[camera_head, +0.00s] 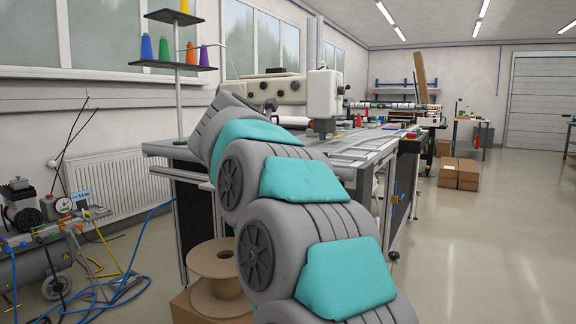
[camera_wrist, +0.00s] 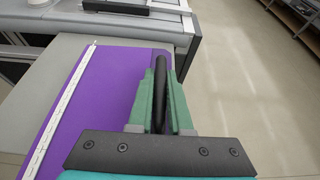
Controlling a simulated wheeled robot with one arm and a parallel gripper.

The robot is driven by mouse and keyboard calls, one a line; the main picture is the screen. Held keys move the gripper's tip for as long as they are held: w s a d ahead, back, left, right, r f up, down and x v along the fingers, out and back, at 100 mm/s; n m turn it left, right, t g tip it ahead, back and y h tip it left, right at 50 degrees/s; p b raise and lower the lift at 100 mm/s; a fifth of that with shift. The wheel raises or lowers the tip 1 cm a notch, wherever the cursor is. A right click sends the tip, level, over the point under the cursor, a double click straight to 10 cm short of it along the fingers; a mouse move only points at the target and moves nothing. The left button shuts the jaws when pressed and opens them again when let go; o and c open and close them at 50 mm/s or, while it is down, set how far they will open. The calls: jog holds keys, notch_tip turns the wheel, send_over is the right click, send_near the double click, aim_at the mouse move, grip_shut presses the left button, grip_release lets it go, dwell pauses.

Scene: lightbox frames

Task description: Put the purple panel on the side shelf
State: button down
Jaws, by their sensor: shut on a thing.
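The purple panel (camera_wrist: 97,100) is a flat sheet in the wrist view, with a white strip marked like a ruler (camera_wrist: 62,110) along its left side. My gripper (camera_wrist: 161,75) has green fingers closed around a black, handle-like bar (camera_wrist: 160,100) at the panel's right part. The panel lies over or just above a grey surface (camera_wrist: 80,42); I cannot tell whether they touch. In the head view, my arm hides the gripper, and I cannot make out the panel. I cannot tell for sure which surface is the side shelf.
The long machine table (camera_head: 350,147) stands ahead, with a white machine head (camera_head: 323,95) above it. A cardboard spool (camera_head: 218,275) stands beside my arm. Hoses and a compressor (camera_head: 40,275) are at the left. The floor (camera_head: 480,240) at the right is clear.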

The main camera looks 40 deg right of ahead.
jog(key=w+d, duration=0.1)
jog(key=w, duration=0.1)
jog(key=w+d+p, duration=0.1)
jog(key=w+d, duration=0.1)
jog(key=w, duration=0.1)
jog(key=w+d+p, duration=0.1)
jog(key=w, duration=0.2)
jog(key=shift+d+f, duration=0.35)
jog(key=shift+d, duration=0.05)
jog(key=shift+s+f, duration=0.2)
jog(key=shift+f, duration=0.55)
jog(key=shift+w+f, duration=0.1)
jog(key=shift+f, duration=0.95)
jog(key=c, duration=0.8)
grip_release()
jog(key=shift+c, duration=0.2)
jog(key=shift+a, duration=0.1)
jog(key=b+v, duration=0.1)
jog(key=v, duration=1)
jog(key=shift+a+r+b, duration=0.1)
jog(key=shift+a+b, duration=0.25)
